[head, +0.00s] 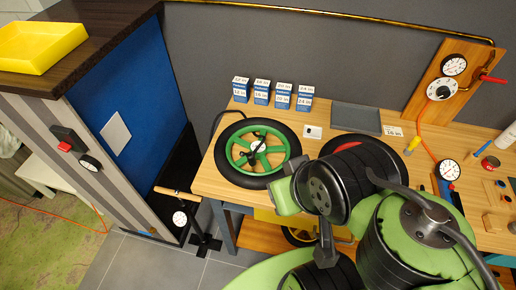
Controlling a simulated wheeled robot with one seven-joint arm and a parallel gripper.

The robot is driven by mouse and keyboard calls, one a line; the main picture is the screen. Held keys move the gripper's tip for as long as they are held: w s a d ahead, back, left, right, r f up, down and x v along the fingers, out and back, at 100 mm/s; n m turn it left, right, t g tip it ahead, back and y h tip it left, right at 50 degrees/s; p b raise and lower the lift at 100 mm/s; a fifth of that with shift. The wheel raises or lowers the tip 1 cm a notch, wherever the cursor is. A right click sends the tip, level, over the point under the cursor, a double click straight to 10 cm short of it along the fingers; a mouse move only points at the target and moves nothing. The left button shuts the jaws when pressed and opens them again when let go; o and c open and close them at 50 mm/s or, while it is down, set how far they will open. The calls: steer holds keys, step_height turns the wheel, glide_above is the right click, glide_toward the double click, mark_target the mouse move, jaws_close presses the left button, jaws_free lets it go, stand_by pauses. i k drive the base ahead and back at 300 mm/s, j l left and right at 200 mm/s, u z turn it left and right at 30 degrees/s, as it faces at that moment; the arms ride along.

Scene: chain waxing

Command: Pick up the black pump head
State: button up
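My green and black arm (338,188) reaches over the front edge of the bench; I cannot make out my gripper or its fingers. I cannot single out the black pump head with certainty. A thin black hose (217,121) curves up onto the bench's left end, behind a green-rimmed wheel (234,170) lying flat. A small dark piece shows at the wheel's middle, too small to tell what it is. A floor pump with a wooden handle (168,191) and a round white gauge (180,218) stands on the floor left of the bench.
The wooden bench (207,182) holds several blue-and-white boxes (262,92), a grey mat (356,118) and a second wheel (380,154), partly behind my arm. A gauge board (430,105) stands at right. A dark-topped cabinet with a yellow tray (38,46) is at left.

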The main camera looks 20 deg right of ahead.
mark_target(252, 160)
steer(key=z, duration=0.85)
steer(key=j+u, duration=0.15)
steer(key=u, duration=0.35)
steer(key=i+j+u, duration=0.1)
steer(key=u, duration=0.35)
steer(key=i+j+u, duration=0.1)
steer(key=u, duration=0.4)
steer(key=i+u, duration=0.1)
steer(key=u, duration=0.4)
steer(key=j, duration=0.1)
